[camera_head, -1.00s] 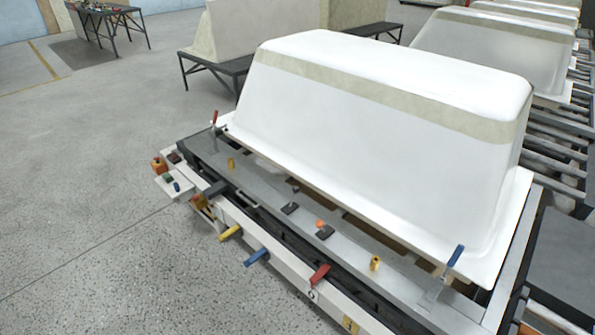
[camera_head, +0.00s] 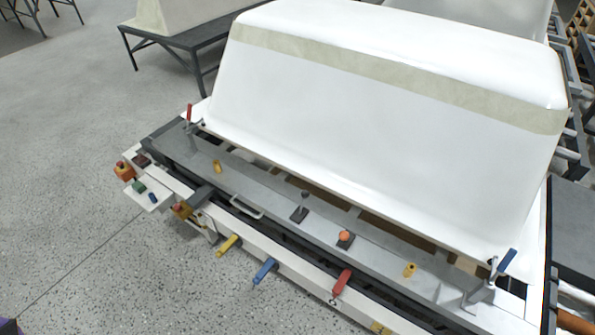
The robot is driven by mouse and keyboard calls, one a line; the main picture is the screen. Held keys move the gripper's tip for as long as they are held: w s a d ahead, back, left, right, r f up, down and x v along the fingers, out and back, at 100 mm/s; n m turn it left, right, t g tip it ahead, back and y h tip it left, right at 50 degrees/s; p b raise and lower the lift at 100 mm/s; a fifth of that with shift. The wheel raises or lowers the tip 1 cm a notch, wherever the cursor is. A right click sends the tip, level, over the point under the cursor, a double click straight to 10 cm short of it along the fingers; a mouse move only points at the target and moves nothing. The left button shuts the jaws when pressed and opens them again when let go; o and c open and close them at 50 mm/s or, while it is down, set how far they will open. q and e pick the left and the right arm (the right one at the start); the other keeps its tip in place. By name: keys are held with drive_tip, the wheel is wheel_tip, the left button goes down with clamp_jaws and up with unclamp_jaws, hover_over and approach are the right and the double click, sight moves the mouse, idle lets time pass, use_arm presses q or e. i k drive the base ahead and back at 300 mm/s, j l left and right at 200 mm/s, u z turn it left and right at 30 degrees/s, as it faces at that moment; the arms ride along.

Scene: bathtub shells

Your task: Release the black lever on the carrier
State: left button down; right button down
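The carrier (camera_head: 222,190) is a long grey and white frame that runs diagonally across the view, under a large white tub shell (camera_head: 390,110). A small upright lever with a dark knob (camera_head: 304,197) stands on a black base on its grey top. A thick black handle-like bar (camera_head: 203,194) sticks out at its front edge, farther left. I cannot tell which of these two is the black lever of the task. Neither of my grippers is in view.
Beside the dark-knobbed lever is an orange-knobbed one (camera_head: 345,237). Yellow (camera_head: 229,244), blue (camera_head: 265,270) and red (camera_head: 342,281) handles line the front. A red clamp handle (camera_head: 189,112) and a blue one (camera_head: 507,260) stand at the ends. The floor (camera_head: 70,200) at left is clear.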

sight(305, 195)
drive_tip(key=i+j+z, duration=0.2)
drive_tip(key=i+j, duration=0.15)
drive_tip(key=j, duration=0.25)
drive_tip(key=i+j+z, duration=0.1)
drive_tip(key=j, duration=0.25)
drive_tip(key=i+j, duration=0.2)
drive_tip(key=j, duration=0.15)
drive_tip(key=i+j+z, duration=0.15)
drive_tip(key=i+j, duration=0.05)
drive_tip(key=j, duration=0.1)
